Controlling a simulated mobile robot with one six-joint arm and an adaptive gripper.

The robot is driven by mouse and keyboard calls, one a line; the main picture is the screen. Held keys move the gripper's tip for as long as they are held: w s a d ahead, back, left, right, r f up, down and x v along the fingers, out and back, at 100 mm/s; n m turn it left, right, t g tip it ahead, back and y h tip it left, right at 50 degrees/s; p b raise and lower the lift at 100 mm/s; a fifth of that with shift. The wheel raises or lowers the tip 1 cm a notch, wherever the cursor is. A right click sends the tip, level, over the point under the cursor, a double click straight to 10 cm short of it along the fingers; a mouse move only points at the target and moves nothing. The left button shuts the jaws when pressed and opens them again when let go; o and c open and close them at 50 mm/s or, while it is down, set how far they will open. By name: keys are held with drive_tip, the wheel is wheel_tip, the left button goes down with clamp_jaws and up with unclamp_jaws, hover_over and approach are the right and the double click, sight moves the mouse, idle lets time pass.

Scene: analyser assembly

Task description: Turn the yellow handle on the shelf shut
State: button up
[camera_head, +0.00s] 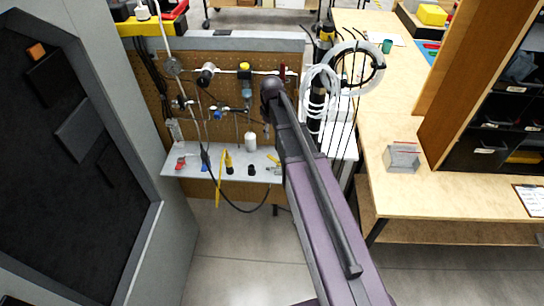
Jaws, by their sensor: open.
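A grey shelf (190,162) is fixed to the lower part of a brown pegboard (150,75). A small yellow and black part (228,160) stands on the shelf. A yellow knob (245,67) sits on the piping higher on the pegboard. A thin yellow strip (219,183) hangs at the shelf's front edge. I cannot tell which of these is the yellow handle, or how far it is turned. My purple arm reaches up from the bottom right and covers the right part of the pegboard and shelf. My gripper does not show.
A white bottle (251,141) and several small fittings stand along the shelf. A dark cable loops below it. White coiled hoses (362,70) hang to the right. A wooden workbench (440,195) lies at right, a grey cabinet (172,235) at left. The floor (235,255) between is clear.

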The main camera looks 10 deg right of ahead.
sight(272, 157)
drive_tip(key=shift+f+b, duration=6.3)
drive_tip(key=shift+f, duration=0.2)
clamp_jaws()
